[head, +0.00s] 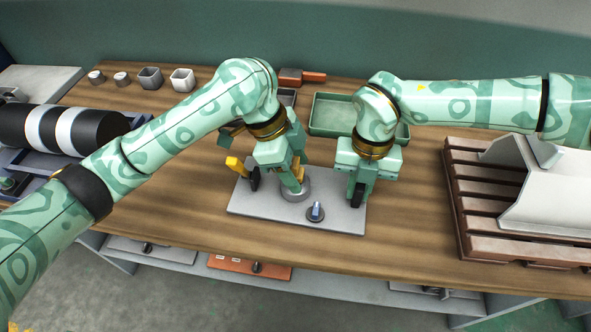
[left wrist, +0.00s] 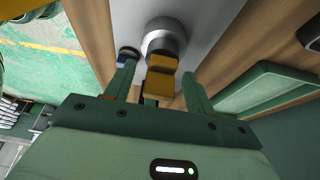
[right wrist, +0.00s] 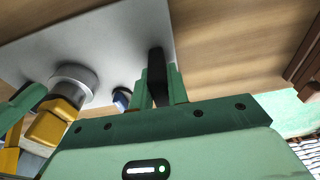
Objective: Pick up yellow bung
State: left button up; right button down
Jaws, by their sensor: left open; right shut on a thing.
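The yellow bung (head: 291,179) sits at a round grey metal collar (head: 295,192) on a light grey plate (head: 270,208). It shows as a blocky yellow piece (left wrist: 160,82) in the left wrist view and also in the right wrist view (right wrist: 52,124). My left gripper (head: 288,182) is open, with its fingers on either side of the yellow piece; I cannot tell whether they touch it. My right gripper (right wrist: 160,85) is shut on a black upright handle (head: 357,194) at the plate's right side.
A yellow lever-like piece (head: 236,166) stands left of my left gripper beside a black upright. A blue knob (head: 316,210) sits on the plate's front. A green tray (head: 328,112) lies behind, and a brown pallet (head: 470,213) stands right. The table's front strip is clear.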

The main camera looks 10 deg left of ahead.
aim_at(295, 162)
pick_arm(q)
jog(key=c, duration=1)
jog(key=shift+c, duration=0.2)
notch_tip(295, 162, up, 18)
pick_arm(e)
jog(key=c, duration=1.3)
grip_release()
jog(key=shift+r, duration=0.1)
